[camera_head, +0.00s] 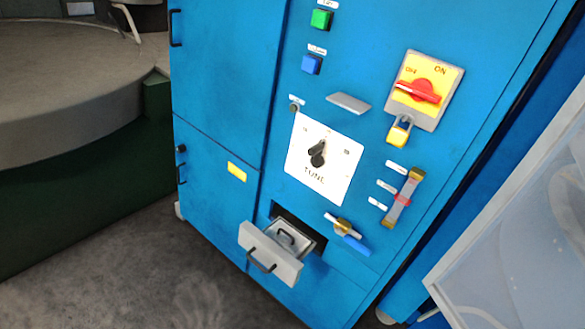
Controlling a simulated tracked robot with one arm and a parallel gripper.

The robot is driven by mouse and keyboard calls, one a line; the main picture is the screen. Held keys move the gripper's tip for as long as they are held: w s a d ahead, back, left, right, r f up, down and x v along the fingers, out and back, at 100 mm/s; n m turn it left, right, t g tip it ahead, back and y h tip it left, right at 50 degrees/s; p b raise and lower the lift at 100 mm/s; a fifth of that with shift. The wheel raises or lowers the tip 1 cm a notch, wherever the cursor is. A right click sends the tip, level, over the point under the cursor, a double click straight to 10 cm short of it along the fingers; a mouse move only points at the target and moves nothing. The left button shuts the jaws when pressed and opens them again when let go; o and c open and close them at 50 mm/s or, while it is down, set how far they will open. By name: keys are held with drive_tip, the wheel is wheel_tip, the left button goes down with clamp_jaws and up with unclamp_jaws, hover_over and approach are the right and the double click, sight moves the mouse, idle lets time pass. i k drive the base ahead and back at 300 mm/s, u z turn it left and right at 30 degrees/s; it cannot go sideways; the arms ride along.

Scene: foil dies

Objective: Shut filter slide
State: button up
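The filter slide (271,254) is a light grey drawer with a dark handle on its front, low on the blue cabinet (219,90). It sticks out of a dark rectangular slot (300,229), so it stands open. A lever with a blue grip and brass hub (346,233) is just right of the slot. My gripper does not show in this view.
Above the slide are a white TUNE dial plate (324,158), a red rotary switch on a yellow plate (420,91) with a padlock (399,131), and green and blue buttons. A translucent panel (520,240) stands at the right. Floor (150,280) is clear at lower left.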

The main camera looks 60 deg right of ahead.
sight(278, 261)
drive_tip(key=k, duration=0.7)
drive_tip(key=z, duration=1.1)
drive_tip(key=i, duration=1)
drive_tip(key=u, duration=0.05)
drive_tip(key=k, duration=1)
drive_tip(key=u, duration=0.45)
drive_tip(key=i, duration=1)
